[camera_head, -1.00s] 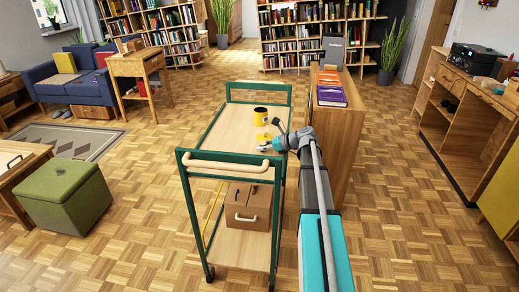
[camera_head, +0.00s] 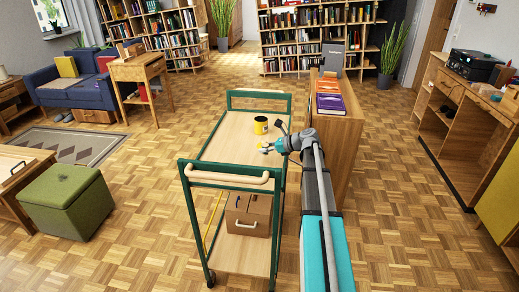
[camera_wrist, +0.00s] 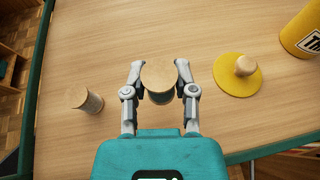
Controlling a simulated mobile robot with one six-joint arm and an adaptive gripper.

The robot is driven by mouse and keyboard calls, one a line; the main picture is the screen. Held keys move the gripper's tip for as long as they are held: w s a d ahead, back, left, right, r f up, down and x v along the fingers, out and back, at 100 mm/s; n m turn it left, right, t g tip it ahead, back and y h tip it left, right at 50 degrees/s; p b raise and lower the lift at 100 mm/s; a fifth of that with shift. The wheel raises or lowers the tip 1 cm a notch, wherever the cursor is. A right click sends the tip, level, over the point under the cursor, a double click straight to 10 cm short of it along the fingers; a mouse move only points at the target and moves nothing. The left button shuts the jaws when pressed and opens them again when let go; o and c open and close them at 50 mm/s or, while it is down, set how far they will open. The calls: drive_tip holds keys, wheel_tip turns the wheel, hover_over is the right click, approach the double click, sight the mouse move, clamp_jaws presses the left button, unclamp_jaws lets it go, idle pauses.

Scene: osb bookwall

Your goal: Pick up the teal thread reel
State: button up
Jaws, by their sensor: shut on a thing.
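In the wrist view a thread reel (camera_wrist: 159,75) sits between the two fingers of my gripper (camera_wrist: 160,80). Its round pale wooden end faces the camera and hides most of the thread, of which only a dark sliver shows. The fingers close on it from both sides. Whether it touches the wooden top of the trolley (camera_wrist: 200,30) cannot be told. In the head view my gripper (camera_head: 266,148) is low over the trolley's right edge, and the reel is too small to make out there.
Left of my gripper stands another reel (camera_wrist: 86,100) with pale thread. A wooden cabinet (camera_head: 345,140) stands close to the trolley's right side.

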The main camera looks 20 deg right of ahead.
drive_tip(key=a+r+p+v, duration=0.1)
drive_tip(key=r+p+v, duration=0.2)
drive_tip(key=p+v, duration=0.5)
drive_tip(key=shift+w+v, duration=0.2)
drive_tip(key=shift+v, duration=3.35)
drive_tip(key=shift+d, duration=0.2)
